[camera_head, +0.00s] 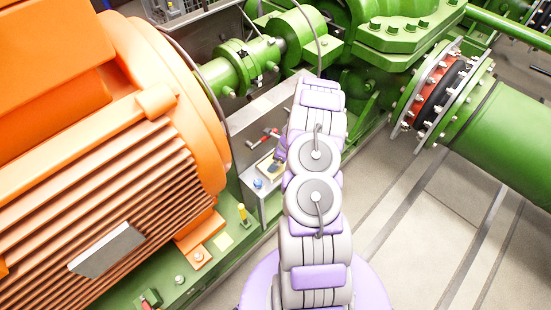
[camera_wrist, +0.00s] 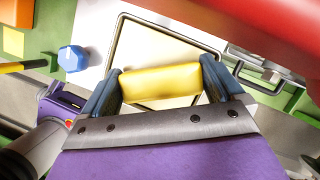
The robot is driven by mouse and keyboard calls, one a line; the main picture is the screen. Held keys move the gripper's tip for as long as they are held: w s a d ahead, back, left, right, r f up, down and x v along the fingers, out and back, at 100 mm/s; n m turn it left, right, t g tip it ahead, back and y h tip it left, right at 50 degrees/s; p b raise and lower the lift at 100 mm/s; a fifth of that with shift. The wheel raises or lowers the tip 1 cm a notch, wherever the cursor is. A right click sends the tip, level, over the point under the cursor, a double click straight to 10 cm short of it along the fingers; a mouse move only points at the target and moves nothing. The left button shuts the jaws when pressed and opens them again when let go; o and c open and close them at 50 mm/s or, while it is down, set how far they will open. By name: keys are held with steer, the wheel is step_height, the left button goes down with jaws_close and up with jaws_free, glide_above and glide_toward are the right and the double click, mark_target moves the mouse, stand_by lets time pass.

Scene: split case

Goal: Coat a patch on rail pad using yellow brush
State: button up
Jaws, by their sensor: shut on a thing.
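My gripper (camera_wrist: 161,88) is shut on the yellow brush (camera_wrist: 160,83). Only its yellow block-like part shows between the two dark fingers; no bristles can be made out. The brush is over a pale, dark-rimmed tray (camera_wrist: 125,45); I cannot tell whether it touches it. In the head view my gripper (camera_head: 279,156) is mostly hidden by my arm, beside the tray (camera_head: 263,168). The rail pad appears to be the pale yellow square (camera_head: 223,242) on the green base rail, left of and nearer than the tray. It also shows in the wrist view (camera_wrist: 13,42).
A blue knob (camera_head: 258,183) stands beside the tray, also in the wrist view (camera_wrist: 71,59). An upright yellow post-like piece (camera_head: 243,213) stands between tray and pad. A red-handled part (camera_head: 265,136) lies behind the tray. The orange motor (camera_head: 110,140) bounds the left.

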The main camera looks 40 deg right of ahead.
steer(key=shift+a+r, duration=0.15)
steer(key=shift+a, duration=0.55)
steer(key=shift+d+r+p, duration=0.3)
steer(key=shift+r+p, duration=0.25)
steer(key=shift+p, duration=0.05)
steer(key=shift+d+r+p, duration=0.25)
steer(key=shift+r+p, duration=0.25)
steer(key=shift+p, duration=0.05)
steer(key=r+p, duration=0.1)
steer(key=a+r+p, duration=0.1)
steer(key=r+p, duration=0.1)
steer(key=shift+r, duration=0.1)
steer(key=shift+d+r+p, duration=0.2)
steer(key=shift+r+p, duration=0.35)
steer(key=shift+r, duration=0.05)
steer(key=shift+d+r, duration=0.15)
steer(key=shift+d, duration=0.05)
steer(key=shift+a, duration=0.2)
